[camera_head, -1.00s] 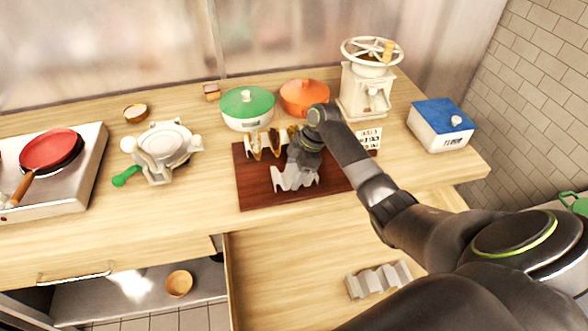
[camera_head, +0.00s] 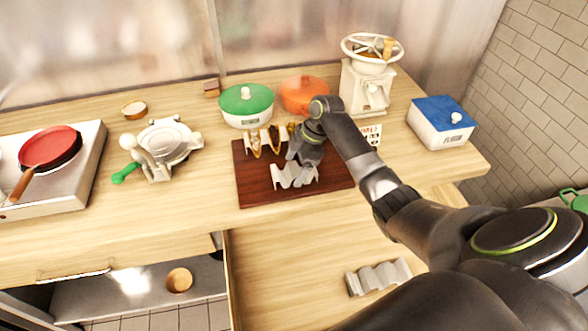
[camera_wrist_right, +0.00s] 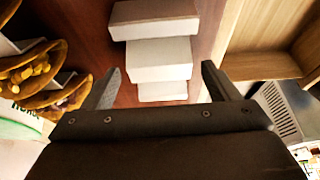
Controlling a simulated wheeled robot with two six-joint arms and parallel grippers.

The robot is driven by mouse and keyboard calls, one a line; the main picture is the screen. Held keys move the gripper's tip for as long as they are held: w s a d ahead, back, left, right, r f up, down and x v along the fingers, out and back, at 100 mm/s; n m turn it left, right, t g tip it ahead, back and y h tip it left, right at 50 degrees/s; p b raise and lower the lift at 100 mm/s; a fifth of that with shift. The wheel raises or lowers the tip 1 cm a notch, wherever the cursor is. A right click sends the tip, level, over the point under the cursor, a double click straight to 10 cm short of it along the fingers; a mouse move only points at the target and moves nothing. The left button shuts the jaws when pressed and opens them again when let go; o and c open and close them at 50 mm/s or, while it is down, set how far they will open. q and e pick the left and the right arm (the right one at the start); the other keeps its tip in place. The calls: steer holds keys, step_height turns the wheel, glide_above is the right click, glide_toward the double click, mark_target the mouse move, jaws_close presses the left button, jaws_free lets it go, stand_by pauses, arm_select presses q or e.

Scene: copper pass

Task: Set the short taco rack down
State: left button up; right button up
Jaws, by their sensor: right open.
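The short taco rack (camera_head: 292,177) is a pale grey zigzag piece standing on the dark red-brown board (camera_head: 258,194), towards its front. It also shows in the right wrist view (camera_wrist_right: 158,58), lying ahead of and between the fingertips. My right gripper (camera_head: 303,158) is just behind and above the rack. In the wrist view its two fingers (camera_wrist_right: 158,84) are spread apart with nothing held between them. A rack with filled tacos (camera_head: 268,140) stands on the back of the board; its tacos show at the left of the wrist view (camera_wrist_right: 38,75). My left gripper is out of view.
A green pot (camera_head: 246,104), an orange pot (camera_head: 304,95) and a grinder (camera_head: 366,85) stand behind the board. Another grey rack (camera_head: 378,277) lies in the open drawer below. A tortilla press (camera_head: 165,150) stands left; counter between it and the board is clear.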

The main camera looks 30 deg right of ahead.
steer(key=b+v, duration=0.2)
steer(key=v, duration=0.8)
steer(key=shift+d+r, duration=0.2)
steer(key=shift+r, duration=0.05)
steer(key=shift+s, duration=0.1)
